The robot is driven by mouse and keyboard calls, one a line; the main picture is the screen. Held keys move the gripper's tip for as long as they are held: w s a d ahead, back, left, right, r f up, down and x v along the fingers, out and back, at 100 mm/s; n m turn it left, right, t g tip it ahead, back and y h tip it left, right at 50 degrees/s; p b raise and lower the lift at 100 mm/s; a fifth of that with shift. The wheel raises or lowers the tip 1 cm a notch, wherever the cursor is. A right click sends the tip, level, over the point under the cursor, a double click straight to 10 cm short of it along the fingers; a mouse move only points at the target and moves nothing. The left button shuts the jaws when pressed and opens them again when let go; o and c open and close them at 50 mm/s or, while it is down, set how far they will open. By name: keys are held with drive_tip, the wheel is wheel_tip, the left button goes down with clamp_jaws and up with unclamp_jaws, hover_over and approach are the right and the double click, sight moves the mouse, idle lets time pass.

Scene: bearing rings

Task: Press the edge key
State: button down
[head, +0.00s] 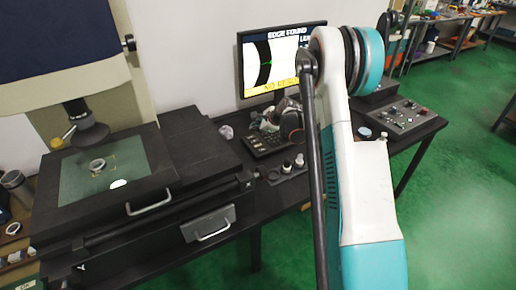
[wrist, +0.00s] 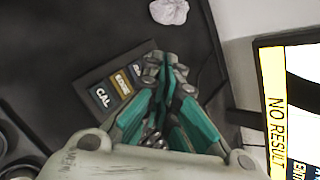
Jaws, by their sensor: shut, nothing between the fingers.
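The edge key (wrist: 122,83) has an orange label and sits on a dark keypad (wrist: 88,77) between the CAL key (wrist: 101,97) and another key in the wrist view. My gripper (wrist: 167,66) is shut and empty, with its teal fingers over the right part of the keypad. Its tips lie to the right of the visible keys, and the fingers hide the rest of the pad. I cannot tell whether the tips touch it.
A monitor (head: 268,65) behind shows EDGE FOUND and a yellow NO RESULT bar. A crumpled pale lump (wrist: 169,11) lies near the keypad. A measuring machine (head: 120,185) with a ring (head: 96,166) on its glass stands left. A control panel (head: 395,113) sits right.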

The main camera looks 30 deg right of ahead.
sight(257, 147)
drive_tip(key=shift+f+b, duration=1.6)
drive_tip(key=shift+f, duration=1.4)
drive_tip(key=shift+f+b, duration=0.45)
drive_tip(key=shift+f, duration=0.3)
drive_tip(key=shift+r, duration=0.75)
drive_tip(key=shift+r+p, duration=0.1)
drive_tip(key=shift+p, duration=0.2)
drive_tip(key=shift+r+p, duration=1.2)
drive_tip(key=shift+r, duration=1.25)
